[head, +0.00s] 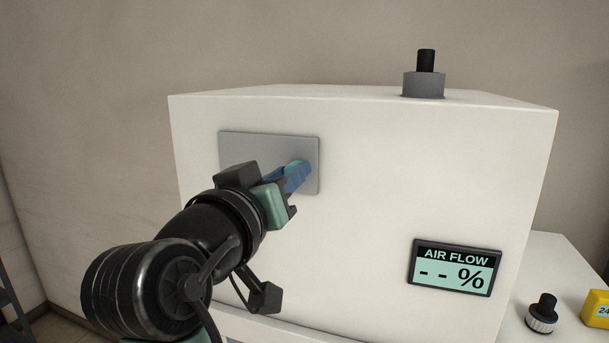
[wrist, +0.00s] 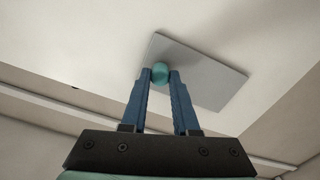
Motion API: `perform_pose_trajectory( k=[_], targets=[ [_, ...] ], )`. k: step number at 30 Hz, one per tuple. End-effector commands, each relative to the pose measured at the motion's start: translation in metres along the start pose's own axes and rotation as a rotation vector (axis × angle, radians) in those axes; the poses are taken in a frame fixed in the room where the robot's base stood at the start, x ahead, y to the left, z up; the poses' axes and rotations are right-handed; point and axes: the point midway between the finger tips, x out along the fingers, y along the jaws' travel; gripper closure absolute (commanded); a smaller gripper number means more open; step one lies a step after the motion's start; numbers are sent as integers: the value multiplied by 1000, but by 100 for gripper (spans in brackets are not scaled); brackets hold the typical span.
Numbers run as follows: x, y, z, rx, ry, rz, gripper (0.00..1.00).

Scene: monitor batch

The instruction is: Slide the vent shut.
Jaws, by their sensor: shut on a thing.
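The vent's grey cover plate (head: 235,150) is on the front face of a white box, at its upper left. It also shows in the wrist view (wrist: 210,80). A teal round knob (wrist: 160,73) sits at the plate's edge in the wrist view. My gripper (head: 298,172) reaches the plate from the lower left. Its two blue fingers (wrist: 160,82) are shut on the knob, one on each side. In the head view the fingers hide most of the knob. No opening behind the plate is visible.
The white box (head: 370,200) carries an air flow display (head: 454,267) reading "-- %" and a black post in a grey collar (head: 424,84) on top. A black knob (head: 542,313) and a yellow device (head: 597,309) sit at the right.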

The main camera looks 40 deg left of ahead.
Motion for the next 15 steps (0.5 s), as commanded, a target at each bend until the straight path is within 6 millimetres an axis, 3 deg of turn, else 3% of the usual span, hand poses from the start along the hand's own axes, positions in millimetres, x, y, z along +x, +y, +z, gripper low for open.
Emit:
perform_pose_trajectory(
  k=[3,4,9,15],
  targets=[
    [0,0,0,1,1,-1,100],
    [0,0,0,1,1,-1,70],
    [0,1,0,1,1,0,42],
    [0,1,0,1,0,0,42]
  ],
)
